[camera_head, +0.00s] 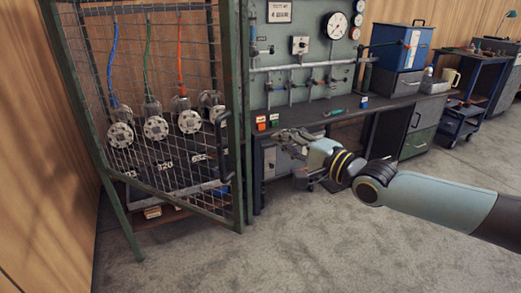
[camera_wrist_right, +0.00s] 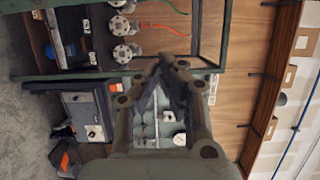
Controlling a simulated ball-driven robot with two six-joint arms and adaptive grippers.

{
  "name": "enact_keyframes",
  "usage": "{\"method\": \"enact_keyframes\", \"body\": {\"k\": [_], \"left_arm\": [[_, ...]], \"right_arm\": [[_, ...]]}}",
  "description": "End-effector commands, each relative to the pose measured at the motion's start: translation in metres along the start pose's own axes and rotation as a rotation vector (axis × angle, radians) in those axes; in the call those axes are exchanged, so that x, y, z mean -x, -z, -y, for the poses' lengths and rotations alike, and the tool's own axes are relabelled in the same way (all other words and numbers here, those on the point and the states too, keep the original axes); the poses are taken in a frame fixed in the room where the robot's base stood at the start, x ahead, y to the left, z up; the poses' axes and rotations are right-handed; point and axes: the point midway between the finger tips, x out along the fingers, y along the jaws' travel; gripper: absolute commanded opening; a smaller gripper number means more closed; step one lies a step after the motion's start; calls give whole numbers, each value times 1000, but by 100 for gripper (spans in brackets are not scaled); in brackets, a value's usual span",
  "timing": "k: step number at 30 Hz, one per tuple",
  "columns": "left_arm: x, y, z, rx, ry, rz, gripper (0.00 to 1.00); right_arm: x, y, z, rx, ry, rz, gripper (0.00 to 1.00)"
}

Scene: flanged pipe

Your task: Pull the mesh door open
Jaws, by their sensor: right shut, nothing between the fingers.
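The mesh door (camera_head: 165,75) is a green-framed wire panel on the front of a cage at the left in the head view. A dark upright handle (camera_head: 222,145) is on its right side, near the green post. I cannot tell for sure whether the door is ajar. My right gripper (camera_head: 284,137) is to the right of the handle, apart from it, in front of the workbench. In the right wrist view its fingertips (camera_wrist_right: 168,65) come together, shut and empty. My left gripper is not in view.
Behind the mesh are several flanged fittings (camera_head: 156,128) with coloured hoses. A workbench (camera_head: 345,108) with red and green buttons, a gauge panel (camera_head: 305,45) and a blue box (camera_head: 400,45) stands right of the cage. The carpet floor (camera_head: 300,245) in front is clear.

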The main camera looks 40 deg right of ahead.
Motion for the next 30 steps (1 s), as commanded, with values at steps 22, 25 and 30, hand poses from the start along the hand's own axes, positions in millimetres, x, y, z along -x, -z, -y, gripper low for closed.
{"method": "enact_keyframes", "body": {"k": [22, 25, 30], "left_arm": [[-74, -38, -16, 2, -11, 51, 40], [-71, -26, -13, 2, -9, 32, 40], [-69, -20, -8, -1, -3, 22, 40]], "right_arm": [[-90, -17, 3, -5, 0, -3, 0], [-86, -28, 3, -3, 1, -3, 0], [-82, -37, 1, -2, 1, -4, 0]]}}
